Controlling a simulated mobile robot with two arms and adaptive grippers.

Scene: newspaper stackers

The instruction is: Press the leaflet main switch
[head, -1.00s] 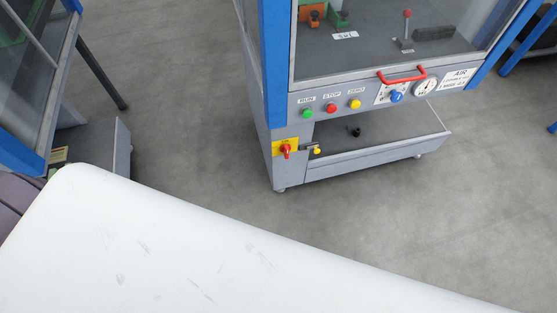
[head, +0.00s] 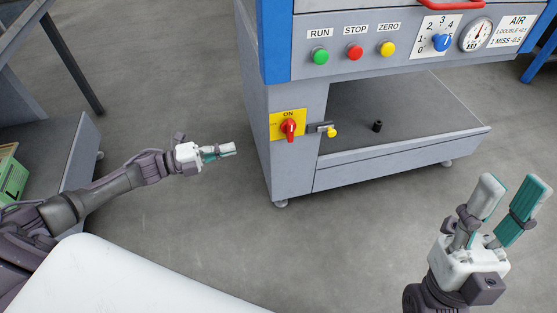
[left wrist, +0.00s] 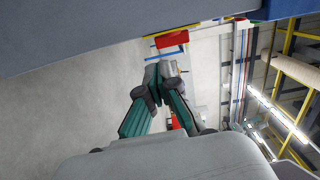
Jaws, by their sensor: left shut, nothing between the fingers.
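A red rotary switch (head: 289,127) sits on a yellow plate marked ON, on the front post of the grey and blue machine (head: 289,92). I cannot read the word leaflet anywhere. My left gripper (head: 235,149) is shut and empty, left of the machine and apart from the switch, with its fingers pointing right towards the post. In the left wrist view its fingertips (left wrist: 163,68) meet, with a blue-grey surface above them. My right gripper (head: 510,192) is open and empty at the lower right, well away from the switch.
A small valve with a yellow knob (head: 332,132) juts out just right of the switch. Green RUN (head: 320,56), red STOP (head: 355,51) and yellow ZERO (head: 388,48) buttons are above. Another grey frame (head: 85,150) stands at the left. Open floor lies between.

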